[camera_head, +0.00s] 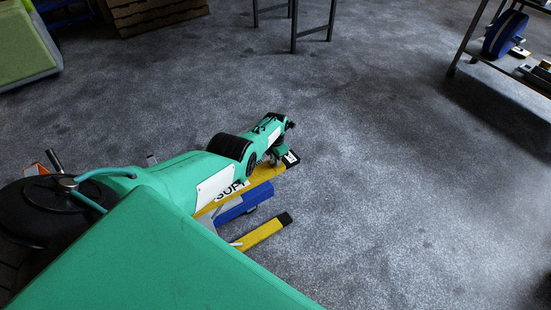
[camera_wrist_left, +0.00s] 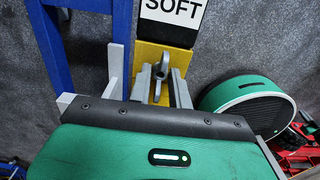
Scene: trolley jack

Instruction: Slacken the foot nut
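The foot nut (camera_wrist_left: 161,66) is a grey wing nut on a yellow plate (camera_wrist_left: 150,53), below a white label reading "SOFT", in the left wrist view. My left gripper (camera_wrist_left: 161,76) has its two grey fingers apart, one on each side of the nut's wings; small gaps seem to show, and contact is not clear. In the head view my left gripper (camera_head: 281,156) is small at the end of the teal arm, by the far end of a yellow bar (camera_head: 267,172). The nut is hidden there. My right gripper is not in view.
A blue bar (camera_head: 245,203) and a second yellow bar (camera_head: 262,232) with a dark end lie beside the first. A blue post (camera_wrist_left: 55,50) and a grey upright (camera_wrist_left: 115,68) stand left of the fingers. A rack (camera_head: 510,65) stands at the back right; open floor lies between.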

